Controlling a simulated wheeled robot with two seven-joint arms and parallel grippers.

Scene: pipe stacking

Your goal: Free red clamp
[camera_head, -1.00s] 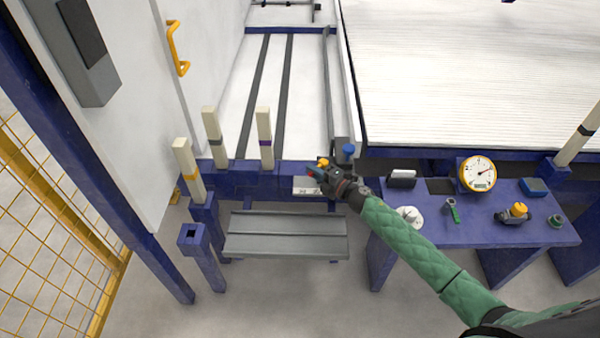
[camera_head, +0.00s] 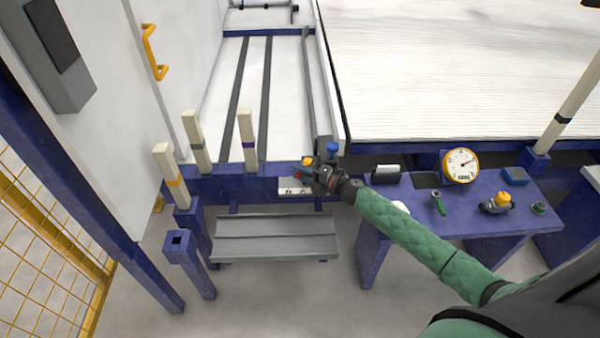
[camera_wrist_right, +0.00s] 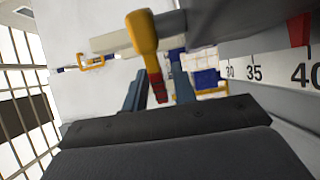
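A yellow handle (camera_wrist_right: 142,32) with a red lower end (camera_wrist_right: 157,88) hangs into the right wrist view; I take it as the red clamp's lever. In the head view its yellow part (camera_head: 308,160) shows at the front beam, left of a blue knob (camera_head: 332,148). My right gripper (camera_head: 299,172) is at this spot and partly hides it. In the right wrist view my right gripper (camera_wrist_right: 158,88) is open. Its two fingers stand on either side of the red end, with gaps visible. My left gripper is not in view.
A white scale (camera_wrist_right: 270,68) with numbers and a red pointer (camera_wrist_right: 299,30) runs beside the gripper. A blue bench (camera_head: 400,230) with a gauge (camera_head: 461,165) stands right. Cream posts (camera_head: 248,136) rise left. A grey step (camera_head: 275,238) lies below the beam.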

